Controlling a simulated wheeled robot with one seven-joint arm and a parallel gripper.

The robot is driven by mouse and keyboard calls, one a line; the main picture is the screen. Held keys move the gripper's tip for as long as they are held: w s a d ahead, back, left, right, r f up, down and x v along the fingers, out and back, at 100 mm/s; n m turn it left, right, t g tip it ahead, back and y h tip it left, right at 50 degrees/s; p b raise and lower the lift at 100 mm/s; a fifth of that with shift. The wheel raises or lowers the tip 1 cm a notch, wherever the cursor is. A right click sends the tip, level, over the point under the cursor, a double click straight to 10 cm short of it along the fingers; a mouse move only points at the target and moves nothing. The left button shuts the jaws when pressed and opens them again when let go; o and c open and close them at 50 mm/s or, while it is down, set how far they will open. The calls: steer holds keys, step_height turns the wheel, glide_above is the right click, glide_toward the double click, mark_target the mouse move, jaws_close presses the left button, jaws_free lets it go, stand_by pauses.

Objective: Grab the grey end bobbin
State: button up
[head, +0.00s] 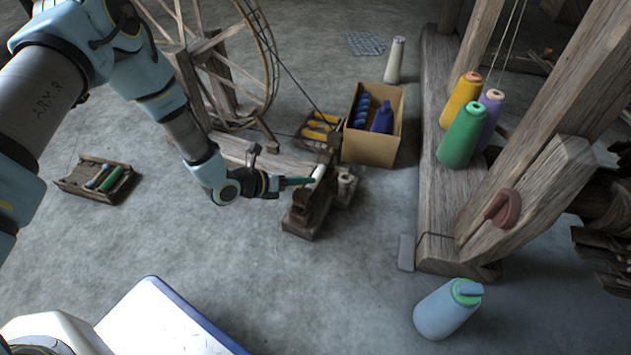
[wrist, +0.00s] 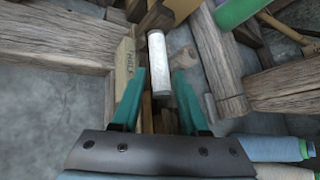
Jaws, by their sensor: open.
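The pale grey bobbin (head: 318,172) stands out at the top of a small dark wooden stand (head: 309,210), near the middle of the head view. In the wrist view the bobbin (wrist: 157,60) is a light cylinder, its near end lying between my fingertips. My gripper (head: 306,181) has teal fingers and reaches in from the left. In the wrist view my gripper (wrist: 161,80) is open, with one finger on each side of the bobbin and small gaps visible. I cannot tell whether either finger touches it.
A second greyish spool (head: 346,183) sits just right of the stand. A cardboard box (head: 372,150) with blue spools is behind. The spinning wheel (head: 228,65) stands behind my arm. Loom beams (head: 439,200) with coloured cones are at right.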

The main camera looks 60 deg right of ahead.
steer(key=b+x, duration=0.1)
steer(key=x, duration=0.2)
steer(key=shift+d+f, duration=0.1)
steer(key=shift+f, duration=0.1)
steer(key=shift+r, duration=0.1)
jaws_close()
